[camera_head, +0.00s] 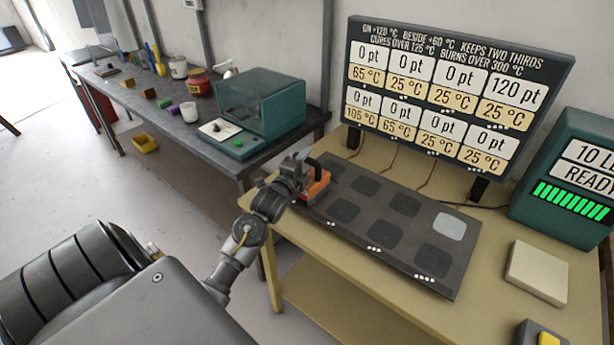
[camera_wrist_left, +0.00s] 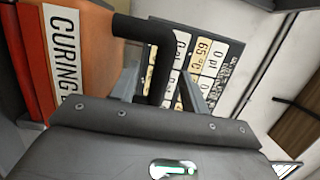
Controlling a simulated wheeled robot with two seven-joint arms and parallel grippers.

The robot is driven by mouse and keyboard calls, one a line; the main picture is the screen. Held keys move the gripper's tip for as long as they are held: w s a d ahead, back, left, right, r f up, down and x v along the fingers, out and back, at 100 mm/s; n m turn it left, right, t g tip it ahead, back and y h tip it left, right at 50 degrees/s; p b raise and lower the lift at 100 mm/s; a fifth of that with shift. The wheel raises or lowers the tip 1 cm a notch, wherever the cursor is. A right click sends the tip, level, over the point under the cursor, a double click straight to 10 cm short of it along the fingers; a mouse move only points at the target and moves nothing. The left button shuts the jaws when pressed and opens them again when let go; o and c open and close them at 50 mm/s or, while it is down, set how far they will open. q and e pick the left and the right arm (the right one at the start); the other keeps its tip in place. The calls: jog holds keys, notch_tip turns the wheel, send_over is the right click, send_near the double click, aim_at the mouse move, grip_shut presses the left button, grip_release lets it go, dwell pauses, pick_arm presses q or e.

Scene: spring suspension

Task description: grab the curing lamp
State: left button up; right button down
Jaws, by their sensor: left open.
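The curing lamp (camera_head: 317,187) is an orange block with a black handle, at the left end of the dark pad board on the tan table. In the left wrist view its orange side (camera_wrist_left: 95,45) and white "CURING" label fill the upper left. Its black bent handle (camera_wrist_left: 150,32) reaches down between my fingers. My left gripper (camera_head: 302,168) is at the lamp, with its jaws open around the handle. Whether a finger touches the handle is not clear. My gripper hides part of the lamp in the head view. My right gripper is not in view.
The dark board (camera_head: 385,255) has several square pads, one pale. A display panel (camera_head: 440,90) stands behind it. A green readout box (camera_head: 570,185), a beige block (camera_head: 537,272) and a yellow button (camera_head: 548,339) are at right. A cluttered grey bench (camera_head: 150,105) is at left.

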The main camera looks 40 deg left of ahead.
pick_arm(q)
jog(key=shift+s, duration=0.1)
jog(key=shift+c, duration=0.5)
grip_shut()
dwell(0.7)
